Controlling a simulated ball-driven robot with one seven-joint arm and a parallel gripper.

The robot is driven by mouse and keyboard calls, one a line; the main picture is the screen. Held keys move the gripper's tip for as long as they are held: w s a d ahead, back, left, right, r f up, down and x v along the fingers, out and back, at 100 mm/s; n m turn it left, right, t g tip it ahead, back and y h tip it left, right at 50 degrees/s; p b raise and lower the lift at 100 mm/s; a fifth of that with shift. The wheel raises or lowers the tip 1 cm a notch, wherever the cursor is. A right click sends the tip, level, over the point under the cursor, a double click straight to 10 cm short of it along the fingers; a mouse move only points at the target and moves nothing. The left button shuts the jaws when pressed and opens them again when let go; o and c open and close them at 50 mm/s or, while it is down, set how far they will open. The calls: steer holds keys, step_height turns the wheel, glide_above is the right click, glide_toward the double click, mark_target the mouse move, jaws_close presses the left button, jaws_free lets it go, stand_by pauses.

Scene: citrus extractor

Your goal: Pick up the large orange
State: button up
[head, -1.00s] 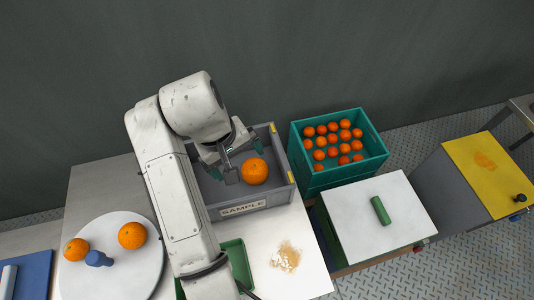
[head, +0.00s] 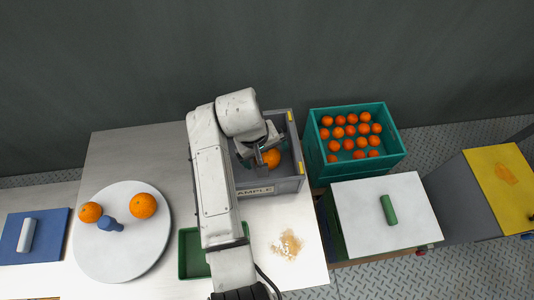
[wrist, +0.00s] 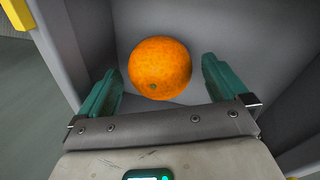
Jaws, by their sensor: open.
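A large orange (head: 272,158) sits inside the grey box (head: 272,191) labelled SAMPLE. My gripper (head: 259,152) is inside the box above the orange and hides part of it in the head view. In the wrist view, the whole orange (wrist: 160,67) shows ahead of and between my two open teal fingers. A gap shows on each side of it, and the fingers hold nothing.
The grey box walls stand close around my gripper. A round white board (head: 125,255) at left bears two oranges and a blue object. A teal crate (head: 398,142) of small oranges stands at right. A green tray (head: 190,262) lies in front, partly behind my arm.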

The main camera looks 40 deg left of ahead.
steer(key=shift+w+d+f, duration=0.1)
steer(key=shift+f, duration=0.4)
steer(key=c, duration=1.2)
